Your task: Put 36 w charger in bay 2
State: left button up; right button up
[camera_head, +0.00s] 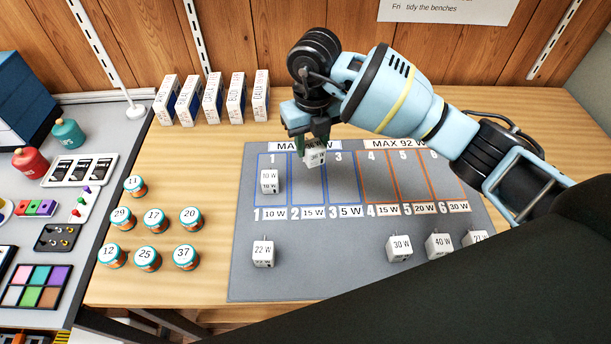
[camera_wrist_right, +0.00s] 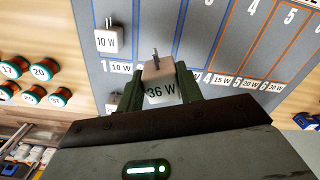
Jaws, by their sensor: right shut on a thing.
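The 36 W charger (camera_head: 315,155) is a white block with metal prongs. My right gripper (camera_head: 314,142) is shut on it and holds it over the far part of the bays, near bays 2 and 3. It also shows between the fingers in the right wrist view (camera_wrist_right: 160,86), label facing the camera. Whether it touches the mat I cannot tell. Bay 2 (camera_head: 306,190) is a blue-outlined strip on the grey mat (camera_head: 330,262), with no charger seen in its visible part. A 10 W charger (camera_head: 269,181) stands in bay 1. My left gripper is not in view.
Chargers marked 22 W (camera_head: 263,251), 30 W (camera_head: 399,248) and 40 W (camera_head: 438,246) stand along the mat's near side, with another partly hidden by my arm. Several white boxes (camera_head: 212,98) stand at the back. Several numbered jars (camera_head: 154,221) stand left of the mat.

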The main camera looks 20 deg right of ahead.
jog(key=m, duration=0.2)
jog(key=w+m, duration=0.1)
jog(key=m, duration=0.1)
jog(key=shift+w+a+f, duration=0.1)
jog(key=shift+a+f, duration=0.25)
jog(key=shift+f, duration=0.05)
jog(key=shift+f+b, duration=0.4)
jog(key=shift+f, duration=4.6)
jog(key=shift+f, duration=0.15)
jog(key=o, duration=1)
notch_tip(320, 180, up, 12)
jog(key=shift+r+p, duration=0.2)
jog(key=shift+p, duration=0.2)
jog(key=shift+f, duration=0.1)
